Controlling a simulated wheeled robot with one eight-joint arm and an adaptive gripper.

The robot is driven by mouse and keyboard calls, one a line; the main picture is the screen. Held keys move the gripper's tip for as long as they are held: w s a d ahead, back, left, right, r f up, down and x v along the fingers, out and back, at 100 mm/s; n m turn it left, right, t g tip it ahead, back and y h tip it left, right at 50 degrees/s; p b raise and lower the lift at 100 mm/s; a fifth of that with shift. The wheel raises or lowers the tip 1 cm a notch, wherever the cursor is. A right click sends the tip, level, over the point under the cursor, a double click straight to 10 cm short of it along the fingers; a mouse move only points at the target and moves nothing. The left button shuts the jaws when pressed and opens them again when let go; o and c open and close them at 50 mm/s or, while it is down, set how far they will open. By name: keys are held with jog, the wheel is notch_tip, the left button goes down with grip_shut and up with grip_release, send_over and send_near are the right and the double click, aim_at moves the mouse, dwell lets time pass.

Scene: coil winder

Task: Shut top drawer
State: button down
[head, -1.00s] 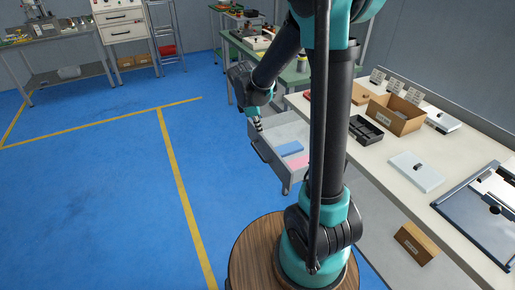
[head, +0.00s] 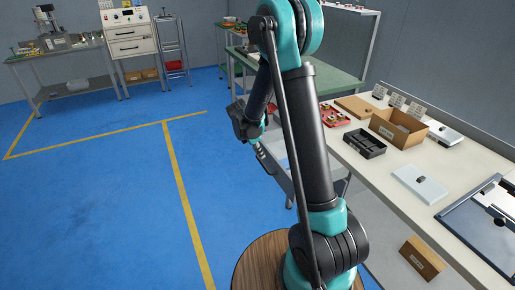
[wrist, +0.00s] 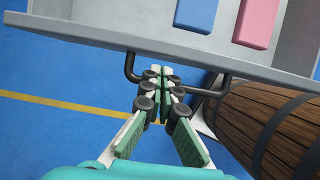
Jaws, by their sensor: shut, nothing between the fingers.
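The drawer is pulled out under the right-hand bench. In the wrist view its grey front edge (wrist: 90,35) crosses the top of the picture, with a blue block (wrist: 196,14) and a pink block (wrist: 256,22) inside. A dark bar handle (wrist: 131,68) sticks out from the front. My gripper (wrist: 160,73) is shut and empty, its fingertips overlapping the middle of the handle close to the drawer front. I cannot tell whether they touch. In the head view my gripper (head: 261,154) is at the drawer's front, and my arm hides most of the drawer.
The bench top (head: 375,172) on the right holds a cardboard box (head: 398,128), a black tray (head: 364,143) and a white case (head: 420,184). A green-topped table (head: 345,82) stands behind. The blue floor (head: 100,200) left of the drawer is clear.

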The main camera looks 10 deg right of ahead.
jog(key=shift+d+f, duration=0.3)
jog(key=shift+f, duration=0.35)
jog(key=shift+w, duration=0.1)
jog(key=w+d, duration=0.2)
jog(key=d, duration=0.5)
jog(key=w+d, duration=0.2)
jog(key=d, duration=0.6)
jog(key=w+d, duration=0.3)
jog(key=d, duration=0.4)
jog(key=shift+w+d, duration=0.1)
jog(key=shift+d, duration=0.1)
